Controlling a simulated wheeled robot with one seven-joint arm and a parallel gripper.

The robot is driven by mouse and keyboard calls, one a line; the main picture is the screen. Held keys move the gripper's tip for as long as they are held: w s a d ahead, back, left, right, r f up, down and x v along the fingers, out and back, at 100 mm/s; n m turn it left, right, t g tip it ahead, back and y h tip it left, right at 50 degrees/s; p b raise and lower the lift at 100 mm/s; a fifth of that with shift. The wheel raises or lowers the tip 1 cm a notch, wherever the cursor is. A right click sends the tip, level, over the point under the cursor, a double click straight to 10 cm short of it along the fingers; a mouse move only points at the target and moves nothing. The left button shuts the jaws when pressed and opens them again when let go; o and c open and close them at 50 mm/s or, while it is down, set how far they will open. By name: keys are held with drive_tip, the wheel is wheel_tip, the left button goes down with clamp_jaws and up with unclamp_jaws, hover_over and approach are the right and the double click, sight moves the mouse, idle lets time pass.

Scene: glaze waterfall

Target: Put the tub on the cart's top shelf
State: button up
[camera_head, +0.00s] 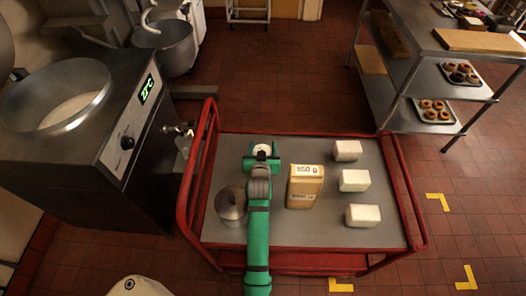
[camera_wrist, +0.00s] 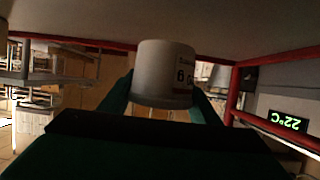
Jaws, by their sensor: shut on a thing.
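The tub (camera_wrist: 165,70) is white with a printed label. It sits between the two green fingers of my gripper (camera_wrist: 162,98) in the wrist view, and the fingers are shut on its sides. In the head view the white top of the tub (camera_head: 261,149) shows at the end of my green arm, over the far left part of the cart's grey top shelf (camera_head: 285,228). The shelf has red rails around it. I cannot tell whether the tub's base touches the shelf.
On the shelf stand a metal pot (camera_head: 230,204), a brown carton (camera_head: 305,188) marked 850 g, and three white blocks (camera_head: 354,181) at the right. A machine (camera_head: 122,150) reading 22°C stands left of the cart. A steel rack (camera_head: 395,85) with doughnut trays stands back right.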

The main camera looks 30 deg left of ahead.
drive_tip(key=shift+w+a+f, duration=0.15)
drive_tip(key=shift+w+f, duration=0.2)
drive_tip(key=shift+f, duration=0.05)
wheel_tip(320, 180, down, 2)
drive_tip(key=shift+f, duration=0.5)
drive_tip(key=shift+s+f, duration=0.1)
drive_tip(key=o, duration=1.1)
drive_tip(key=v, duration=1.2)
